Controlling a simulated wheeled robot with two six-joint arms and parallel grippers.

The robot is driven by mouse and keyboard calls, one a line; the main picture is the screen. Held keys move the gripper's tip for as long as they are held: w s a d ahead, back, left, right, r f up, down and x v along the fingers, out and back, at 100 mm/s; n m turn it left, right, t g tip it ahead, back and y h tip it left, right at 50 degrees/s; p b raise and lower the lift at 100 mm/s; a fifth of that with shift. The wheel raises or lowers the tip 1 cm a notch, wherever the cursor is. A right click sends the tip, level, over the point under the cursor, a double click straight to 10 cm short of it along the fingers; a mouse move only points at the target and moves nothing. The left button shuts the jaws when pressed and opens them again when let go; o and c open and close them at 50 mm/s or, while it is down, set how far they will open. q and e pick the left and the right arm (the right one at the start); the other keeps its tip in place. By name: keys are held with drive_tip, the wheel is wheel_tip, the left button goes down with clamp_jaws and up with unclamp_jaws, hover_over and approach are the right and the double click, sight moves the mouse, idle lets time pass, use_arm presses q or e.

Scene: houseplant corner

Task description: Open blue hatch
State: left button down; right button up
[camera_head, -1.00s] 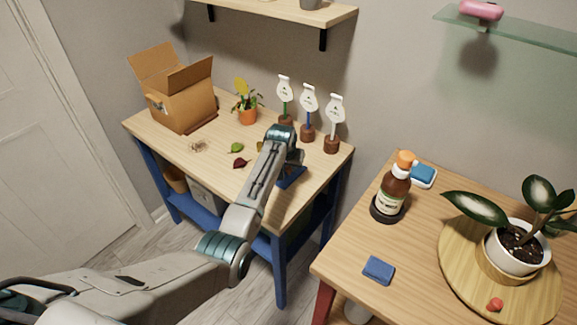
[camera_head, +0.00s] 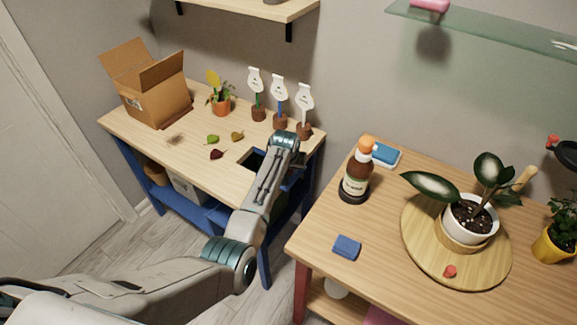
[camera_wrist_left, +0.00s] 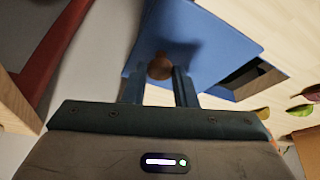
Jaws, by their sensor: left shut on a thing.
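The blue hatch (camera_wrist_left: 205,35) fills the upper middle of the left wrist view as a flat panel. It is raised at a tilt off a dark opening (camera_head: 252,159) in the far table's top. A round brown knob (camera_wrist_left: 160,68) is on the hatch. My left gripper (camera_wrist_left: 158,78) has its two fingers on either side of the knob, shut on it. In the head view the left gripper (camera_head: 291,157) is at the table's right front edge, mostly hidden by my wrist. The hatch is largely hidden there behind my arm. My right gripper is not in view.
Leaves (camera_head: 216,154) lie left of the opening. Plant markers (camera_head: 279,100) stand just behind my wrist. A cardboard box (camera_head: 150,90) and a small potted plant (camera_head: 221,103) are further left. A near table holds a brown bottle (camera_head: 356,175) and a blue sponge (camera_head: 347,247).

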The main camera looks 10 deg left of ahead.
use_arm(q)
drive_tip(key=c, duration=1.5)
unclamp_jaws()
drive_tip(key=o, duration=0.3)
drive_tip(key=shift+r, duration=0.1)
drive_tip(key=shift+s+r, duration=0.1)
drive_tip(key=shift+r, duration=0.1)
drive_tip(key=shift+b+v, duration=0.85)
drive_tip(key=shift+v, duration=4.25)
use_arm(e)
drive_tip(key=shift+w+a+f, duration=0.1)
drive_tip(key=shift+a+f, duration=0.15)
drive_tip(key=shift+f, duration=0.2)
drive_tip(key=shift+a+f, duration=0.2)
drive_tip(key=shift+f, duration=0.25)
use_arm(q)
drive_tip(key=shift+s+f, duration=0.1)
drive_tip(key=shift+f, duration=0.05)
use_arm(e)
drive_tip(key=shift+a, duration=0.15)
